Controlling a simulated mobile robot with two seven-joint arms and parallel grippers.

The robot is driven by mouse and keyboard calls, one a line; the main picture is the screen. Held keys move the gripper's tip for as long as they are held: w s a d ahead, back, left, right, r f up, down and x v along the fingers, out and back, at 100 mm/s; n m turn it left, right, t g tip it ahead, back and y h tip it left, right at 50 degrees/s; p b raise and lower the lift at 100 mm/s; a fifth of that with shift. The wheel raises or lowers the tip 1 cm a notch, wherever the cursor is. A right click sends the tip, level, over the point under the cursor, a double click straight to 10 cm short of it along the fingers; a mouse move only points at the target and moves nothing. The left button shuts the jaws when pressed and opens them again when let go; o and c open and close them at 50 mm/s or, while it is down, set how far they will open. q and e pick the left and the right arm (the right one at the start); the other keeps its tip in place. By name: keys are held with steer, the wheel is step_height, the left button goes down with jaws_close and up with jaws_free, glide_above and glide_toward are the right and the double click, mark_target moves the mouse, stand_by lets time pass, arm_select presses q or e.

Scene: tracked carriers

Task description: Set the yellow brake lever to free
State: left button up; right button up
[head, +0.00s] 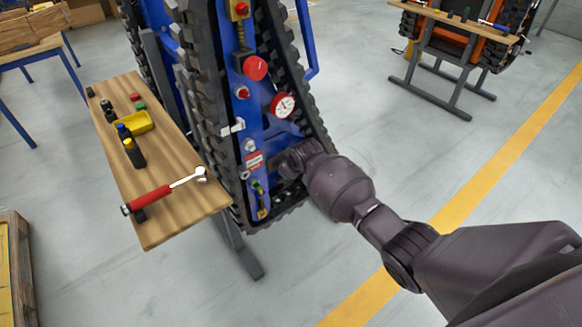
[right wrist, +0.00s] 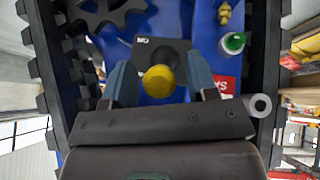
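The yellow brake lever shows in the right wrist view as a round yellow knob (right wrist: 160,80), seen end-on, in front of a dark plate (right wrist: 165,52) with partly covered white lettering. My right gripper (right wrist: 161,82) is open, with one finger on each side of the knob and visible gaps beside it. I cannot tell how deep the fingers reach. In the head view, my right gripper (head: 287,163) is at the lower blue panel (head: 235,105) of the tracked carrier and hides the lever. The lever's setting cannot be read. My left gripper is not in view.
A green-ended fitting (right wrist: 233,42) and a pale round knob (right wrist: 260,105) sit close to the right finger. Black tracks (head: 205,90) flank the panel. A wooden board (head: 180,215) with a red-handled wrench (head: 160,193) and bottles stands left.

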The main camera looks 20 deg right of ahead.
steer(key=p+v, duration=0.2)
steer(key=v, duration=0.8)
steer(key=shift+s+r, duration=0.2)
steer(key=shift+r, duration=0.15)
stand_by(0.3)
steer(key=shift+w, duration=0.1)
